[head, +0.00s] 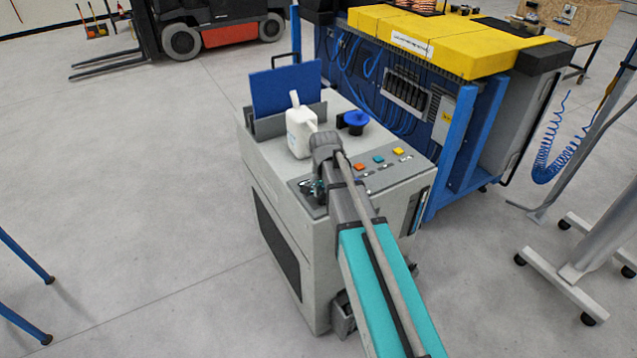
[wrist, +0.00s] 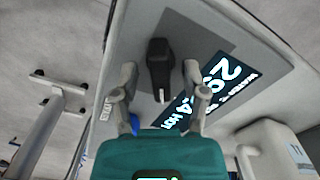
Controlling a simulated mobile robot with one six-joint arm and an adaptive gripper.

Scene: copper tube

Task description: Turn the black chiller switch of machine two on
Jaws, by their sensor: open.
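The black chiller switch (wrist: 158,62) is on a grey panel in the wrist view, with a light mark at its lower end. My gripper (wrist: 159,75) is open, with one finger on each side of the switch and a visible gap to each. I cannot tell how deep the fingertips reach or whether they touch the panel. In the head view my gripper (head: 318,188) is over the front left of the grey chiller's top (head: 268,148). My arm hides the switch there.
A lit display (wrist: 215,85) is beside the switch. A white jug (head: 299,133), a blue cap (head: 355,119), a blue folder (head: 285,88) and coloured buttons (head: 378,159) are on the chiller. A blue machine with yellow covers (head: 470,55) stands behind. Open floor lies left.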

